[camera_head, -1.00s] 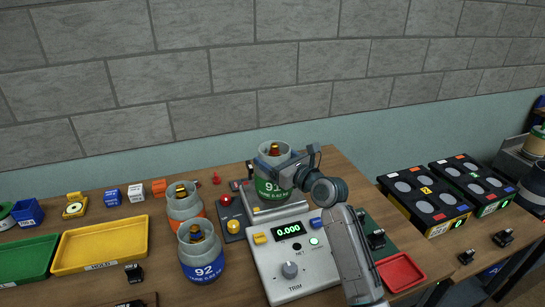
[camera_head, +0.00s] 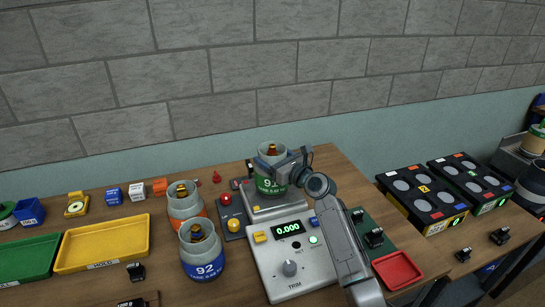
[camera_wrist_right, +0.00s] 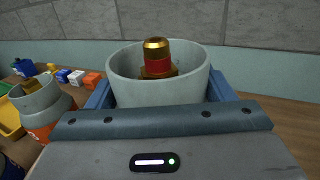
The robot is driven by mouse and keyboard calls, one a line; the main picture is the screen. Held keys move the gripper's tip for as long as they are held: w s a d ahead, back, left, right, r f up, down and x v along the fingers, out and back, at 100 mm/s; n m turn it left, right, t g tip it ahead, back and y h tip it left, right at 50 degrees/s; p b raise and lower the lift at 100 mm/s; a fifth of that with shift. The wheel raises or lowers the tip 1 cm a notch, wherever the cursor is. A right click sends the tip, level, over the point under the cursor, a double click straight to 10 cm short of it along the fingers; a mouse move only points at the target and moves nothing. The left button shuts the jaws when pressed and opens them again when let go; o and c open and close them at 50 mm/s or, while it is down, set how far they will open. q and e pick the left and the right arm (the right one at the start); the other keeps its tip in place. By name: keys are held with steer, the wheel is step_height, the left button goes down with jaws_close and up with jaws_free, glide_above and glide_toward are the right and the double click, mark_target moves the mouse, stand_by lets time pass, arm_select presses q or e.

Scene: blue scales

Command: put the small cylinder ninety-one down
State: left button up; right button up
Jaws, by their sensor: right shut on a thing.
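The small cylinder ninety-one (camera_head: 270,184) is grey with a green band marked 91 and a brass valve inside its collar. My right gripper (camera_head: 272,170) is shut on it, just over or on the plate of the scale (camera_head: 289,259); I cannot tell whether it touches. The scale's display reads 0.000. In the right wrist view the cylinder's grey collar (camera_wrist_right: 120,88) stands upright between the blue fingers; its lower part is hidden. My left gripper is not in view.
Cylinder 92 (camera_head: 203,268) with a blue band and an orange-banded cylinder (camera_head: 184,203) stand left of the scale. A yellow tray (camera_head: 101,244), a green tray (camera_head: 28,259) and a red tray (camera_head: 398,270) lie around. A black box with round wells (camera_head: 423,200) is at right.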

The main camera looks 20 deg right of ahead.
steer(key=o, duration=2.1)
steer(key=shift+c, duration=0.2)
steer(key=shift+s, duration=0.1)
steer(key=b+v, duration=0.1)
steer(key=v, duration=1.1)
steer(key=shift+b, duration=0.35)
steer(key=shift+r, duration=0.15)
